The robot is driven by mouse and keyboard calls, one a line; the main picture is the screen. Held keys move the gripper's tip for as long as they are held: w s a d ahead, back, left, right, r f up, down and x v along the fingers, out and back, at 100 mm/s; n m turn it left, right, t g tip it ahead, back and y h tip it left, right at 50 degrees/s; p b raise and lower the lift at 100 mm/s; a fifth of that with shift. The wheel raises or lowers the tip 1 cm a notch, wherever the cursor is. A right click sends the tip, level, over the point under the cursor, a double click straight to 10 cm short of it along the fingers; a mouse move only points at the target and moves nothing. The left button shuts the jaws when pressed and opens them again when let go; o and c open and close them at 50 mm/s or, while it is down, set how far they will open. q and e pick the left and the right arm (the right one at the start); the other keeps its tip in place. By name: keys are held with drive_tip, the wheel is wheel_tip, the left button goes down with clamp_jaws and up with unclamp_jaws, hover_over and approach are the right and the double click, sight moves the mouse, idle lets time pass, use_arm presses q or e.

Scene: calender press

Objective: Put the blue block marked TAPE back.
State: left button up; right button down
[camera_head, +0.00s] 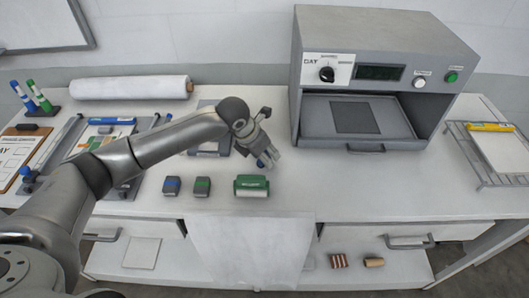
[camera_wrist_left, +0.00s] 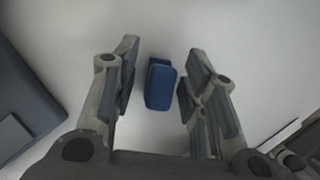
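My left gripper (camera_head: 268,158) is low over the white table, in front of the grey press and just behind the green roller-like item. In the left wrist view the gripper (camera_wrist_left: 160,90) is open, with a finger on each side of a plain blue block (camera_wrist_left: 160,84). The block lies between the fingers with gaps on both sides, untouched. No TAPE marking is readable on it. In the head view the block is mostly or fully hidden by the fingers. My right gripper is not in view.
The press (camera_head: 375,75) stands close to the gripper's right. The green item (camera_head: 251,186), a green-striped block (camera_head: 202,187) and a blue-striped block (camera_head: 172,187) line the table front. A white roll (camera_head: 130,87) lies at the back left; a wire rack (camera_head: 490,150) stands at right.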

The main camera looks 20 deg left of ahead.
use_arm(q)
drive_tip(key=shift+r, duration=0.1)
drive_tip(key=b+v, duration=0.1)
drive_tip(key=v, duration=1.1)
drive_tip(key=shift+b, duration=0.35)
